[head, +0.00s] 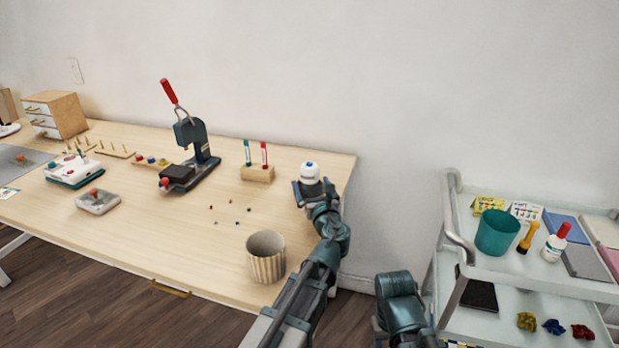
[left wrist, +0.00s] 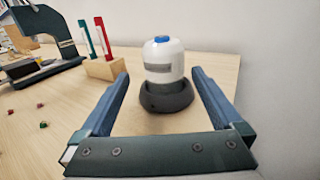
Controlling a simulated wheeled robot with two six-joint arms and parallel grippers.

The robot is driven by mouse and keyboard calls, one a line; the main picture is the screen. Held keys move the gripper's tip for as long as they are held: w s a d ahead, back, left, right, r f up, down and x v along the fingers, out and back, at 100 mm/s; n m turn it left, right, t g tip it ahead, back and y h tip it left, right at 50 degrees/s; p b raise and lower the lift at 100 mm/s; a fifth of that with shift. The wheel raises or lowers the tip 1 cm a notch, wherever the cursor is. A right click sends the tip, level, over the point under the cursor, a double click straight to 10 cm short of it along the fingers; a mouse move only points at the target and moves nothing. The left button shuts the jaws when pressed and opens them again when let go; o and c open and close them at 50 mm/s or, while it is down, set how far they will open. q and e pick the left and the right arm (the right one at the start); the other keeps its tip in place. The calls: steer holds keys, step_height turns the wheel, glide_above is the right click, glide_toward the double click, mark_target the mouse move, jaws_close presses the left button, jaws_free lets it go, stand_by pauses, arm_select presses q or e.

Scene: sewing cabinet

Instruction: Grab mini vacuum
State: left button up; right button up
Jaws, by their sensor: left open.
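The mini vacuum (head: 309,173) is a small white dome with a blue button on top, standing upright near the table's right end. In the left wrist view the mini vacuum (left wrist: 165,62) shows a grey label and a dark round base. My left gripper (head: 316,190) is open, with its fingers pointing at the vacuum. In the left wrist view the open left gripper (left wrist: 161,76) has one finger on each side of it, with gaps visible. My right gripper is not in view; only part of my right arm shows at the bottom.
A wooden block with red and teal tools (head: 258,174) stands left of the vacuum. A striped cup (head: 266,268) is near the front edge, with small beads (head: 236,208) scattered behind it. A press (head: 196,145) stands further left. A white cart (head: 490,264) is at right.

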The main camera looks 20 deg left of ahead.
mark_target(312, 180)
arm_select(q)
steer(key=shift+w, duration=0.1)
steer(key=x, duration=0.4)
steer(key=shift+w+d+r, duration=0.15)
steer(key=shift+w+d, duration=0.05)
steer(key=shift+w, duration=0.05)
steer(key=shift+w+a, duration=0.25)
steer(key=shift+w, duration=0.15)
steer(key=shift+s, duration=0.1)
steer(key=shift+c, duration=0.2)
jaws_close()
